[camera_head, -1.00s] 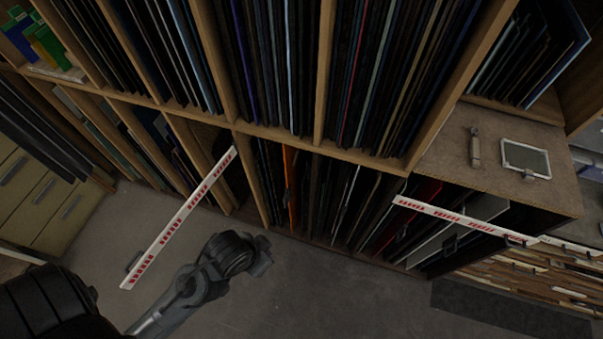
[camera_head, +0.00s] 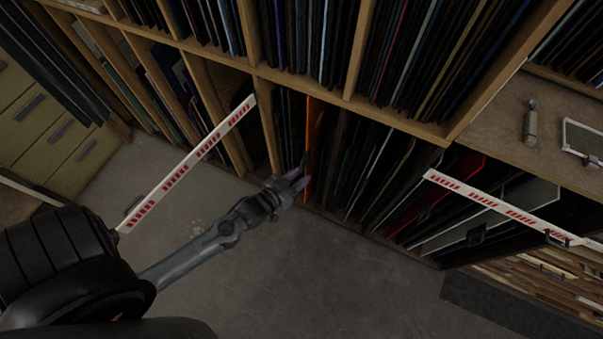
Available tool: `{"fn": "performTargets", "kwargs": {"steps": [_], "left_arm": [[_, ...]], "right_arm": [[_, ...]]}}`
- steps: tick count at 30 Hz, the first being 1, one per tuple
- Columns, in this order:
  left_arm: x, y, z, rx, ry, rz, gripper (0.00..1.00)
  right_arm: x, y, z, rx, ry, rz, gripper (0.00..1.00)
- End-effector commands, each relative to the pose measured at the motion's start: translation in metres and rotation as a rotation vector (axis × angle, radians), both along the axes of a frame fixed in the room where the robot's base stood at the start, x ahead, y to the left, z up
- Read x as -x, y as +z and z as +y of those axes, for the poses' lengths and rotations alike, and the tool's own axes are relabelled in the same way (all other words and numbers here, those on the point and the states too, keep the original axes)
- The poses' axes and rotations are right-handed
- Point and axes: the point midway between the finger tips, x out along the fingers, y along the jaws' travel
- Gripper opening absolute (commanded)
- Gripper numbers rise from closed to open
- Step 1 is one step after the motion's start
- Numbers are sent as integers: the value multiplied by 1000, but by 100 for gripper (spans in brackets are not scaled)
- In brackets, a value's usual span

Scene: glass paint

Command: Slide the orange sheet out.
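The orange sheet (camera_head: 312,135) stands upright among dark sheets in the lower row of the rack. A small dark piece, perhaps a handle, sits at that edge. My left gripper (camera_head: 298,178) is in front of the rack at the lower part of the orange edge. My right gripper is not in view.
A red-and-white striped bar (camera_head: 190,162) slants left of the orange sheet, and another striped bar (camera_head: 505,208) is at the right. Wooden dividers separate the tightly packed sheets. The grey floor (camera_head: 330,275) before the rack is clear.

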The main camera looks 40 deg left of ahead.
Motion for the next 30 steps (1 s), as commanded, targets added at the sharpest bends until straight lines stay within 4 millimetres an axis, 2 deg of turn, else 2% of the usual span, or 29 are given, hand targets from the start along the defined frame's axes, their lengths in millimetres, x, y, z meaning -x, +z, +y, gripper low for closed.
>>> {"fn": "performTargets", "kwargs": {"steps": [1,9,18,22,27,30], "left_arm": [[-3,-44,11,-4,9,-39,32],[-12,-158,63,-38,40,-210,32],[-22,-277,113,-94,84,-240,32],[-31,-307,126,-107,97,-244,32],[-43,-320,130,-114,100,-270,32],[-48,-324,130,-114,99,-278,32]], "right_arm": [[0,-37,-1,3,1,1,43],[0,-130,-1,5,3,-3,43],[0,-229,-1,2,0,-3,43],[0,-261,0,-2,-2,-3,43],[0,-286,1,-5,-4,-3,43],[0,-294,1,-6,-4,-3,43]]}}
